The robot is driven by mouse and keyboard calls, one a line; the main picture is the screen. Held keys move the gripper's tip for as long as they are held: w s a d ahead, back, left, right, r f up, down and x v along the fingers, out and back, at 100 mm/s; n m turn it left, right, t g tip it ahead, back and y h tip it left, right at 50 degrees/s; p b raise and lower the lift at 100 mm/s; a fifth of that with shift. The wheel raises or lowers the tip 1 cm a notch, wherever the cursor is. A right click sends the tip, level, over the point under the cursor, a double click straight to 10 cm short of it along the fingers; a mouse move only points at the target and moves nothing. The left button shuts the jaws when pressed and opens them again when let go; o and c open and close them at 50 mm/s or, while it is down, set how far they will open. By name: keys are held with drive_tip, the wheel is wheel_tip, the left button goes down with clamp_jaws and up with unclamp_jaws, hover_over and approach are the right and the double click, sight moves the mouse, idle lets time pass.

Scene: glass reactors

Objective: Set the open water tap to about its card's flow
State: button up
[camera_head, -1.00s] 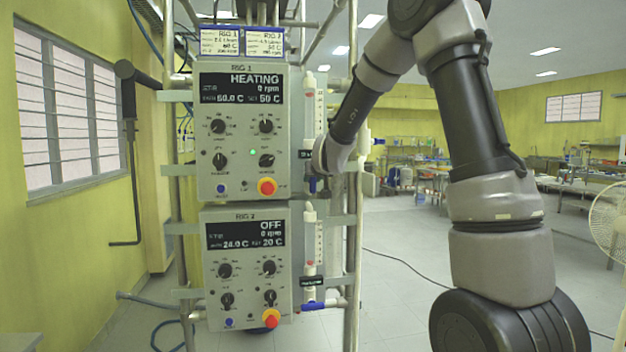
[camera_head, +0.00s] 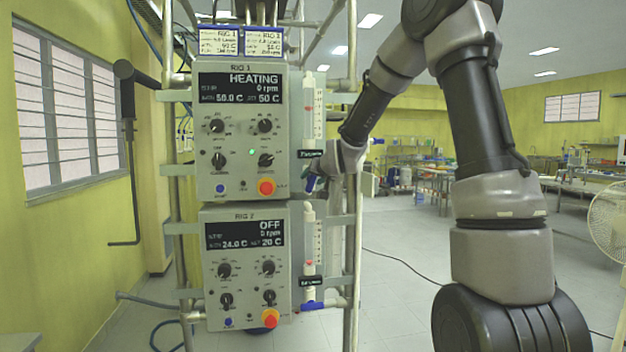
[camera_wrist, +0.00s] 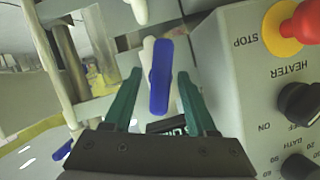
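The Rig 1 water tap's blue handle (camera_head: 312,182) sits below the Rig 1 flow tube (camera_head: 319,110), tilted off vertical. A red float shows in the tube's upper half. My gripper (camera_head: 318,172) is at this tap. In the wrist view the handle (camera_wrist: 159,77) stands between the two green fingertips of my gripper (camera_wrist: 160,88), with a gap on each side. The Rig 1 card (camera_head: 219,42) and Rig 2 card (camera_head: 263,42) are on top; their flow figures are too small to read surely. The Rig 2 tap handle (camera_head: 313,305) lies horizontal.
The Rig 1 panel (camera_head: 207,172) reads HEATING and stands close left of my gripper. Its red stop button (camera_head: 266,187) is near. The Rig 2 panel (camera_head: 213,285) below reads OFF. Metal rack posts (camera_head: 350,250) stand to the right. The floor to the right is mostly clear.

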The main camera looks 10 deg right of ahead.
drive_tip(key=v, duration=1)
drive_tip(key=shift+s, duration=0.4)
drive_tip(key=shift+r, duration=0.15)
drive_tip(key=s+d+g, duration=0.2)
drive_tip(key=s+g, duration=0.1)
drive_tip(key=s, duration=1.2)
drive_tip(key=s+d+m+g, duration=0.1)
drive_tip(key=s+d+g, duration=0.1)
drive_tip(key=s, duration=1.3)
drive_tip(key=shift+g, duration=0.7)
